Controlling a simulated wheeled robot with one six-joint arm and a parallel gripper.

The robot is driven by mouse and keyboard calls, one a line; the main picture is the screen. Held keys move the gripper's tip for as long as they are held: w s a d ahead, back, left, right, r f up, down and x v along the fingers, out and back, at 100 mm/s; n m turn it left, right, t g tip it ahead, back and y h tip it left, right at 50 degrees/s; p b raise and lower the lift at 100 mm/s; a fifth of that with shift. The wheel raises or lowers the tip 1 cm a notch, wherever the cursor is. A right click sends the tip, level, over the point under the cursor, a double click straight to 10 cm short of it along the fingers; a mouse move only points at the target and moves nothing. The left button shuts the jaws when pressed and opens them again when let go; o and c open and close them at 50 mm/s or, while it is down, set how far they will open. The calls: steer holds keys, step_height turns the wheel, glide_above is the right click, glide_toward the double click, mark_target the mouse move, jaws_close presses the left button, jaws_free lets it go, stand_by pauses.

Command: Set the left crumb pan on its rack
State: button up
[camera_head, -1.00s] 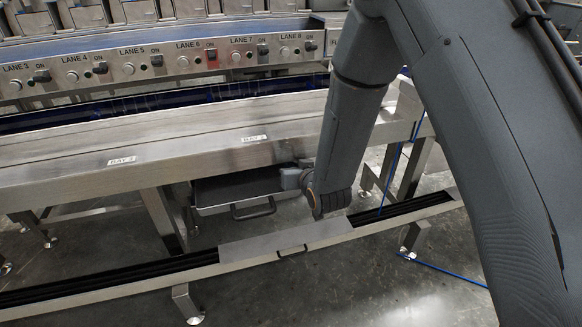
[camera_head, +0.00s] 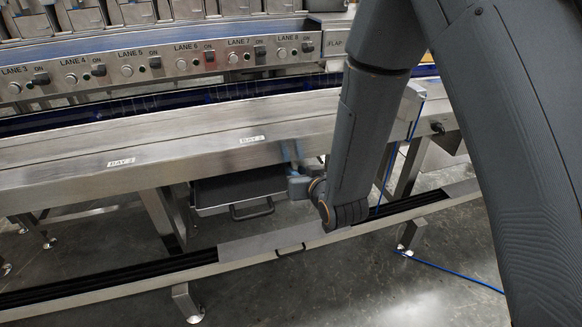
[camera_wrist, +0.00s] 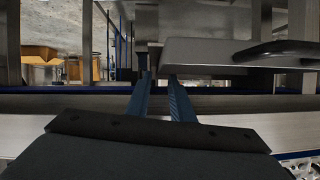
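A shallow crumb pan (camera_head: 211,210) with a dark inside and a black front handle hangs or sits under the bench below the right bay label. Whether it rests on a rack is hidden by the bench. In the wrist view the pan (camera_wrist: 205,62) is at the upper right, with its black handle beyond. I see no pan part clearly gripped.
The steel bench (camera_head: 60,180) with bay labels runs above the pan. A low rail (camera_head: 110,281) with dark slots and a flat plate (camera_head: 270,240) runs in front. Bench legs and a blue cable (camera_head: 455,272) stand to the right. Open floor lies in front.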

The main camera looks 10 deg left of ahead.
steer(key=s+d+r+m+g+h, duration=0.1)
steer(key=s+d+r+g+h, duration=0.1)
steer(key=s+d+r, duration=0.35)
steer(key=s+d+r+g+h, duration=0.2)
steer(key=s+d+h, duration=0.1)
steer(key=d, duration=0.5)
steer(key=s+d+r+g+h, duration=0.1)
steer(key=s+d+r+g, duration=0.2)
steer(key=s, duration=0.6)
steer(key=s+d+r+m+g+h, duration=0.1)
steer(key=s+d+r+g, duration=0.3)
steer(key=s+d, duration=0.3)
steer(key=s+r, duration=0.1)
steer(key=s, duration=0.1)
steer(key=shift+s+d, duration=0.25)
steer(key=shift+s, duration=0.1)
steer(key=d+r+m+p, duration=0.3)
steer(key=d+r+p, duration=0.6)
steer(key=p, duration=0.9)
steer(key=shift+r+h+p, duration=0.3)
steer(key=shift+r+p, duration=0.05)
steer(key=shift+r, duration=0.2)
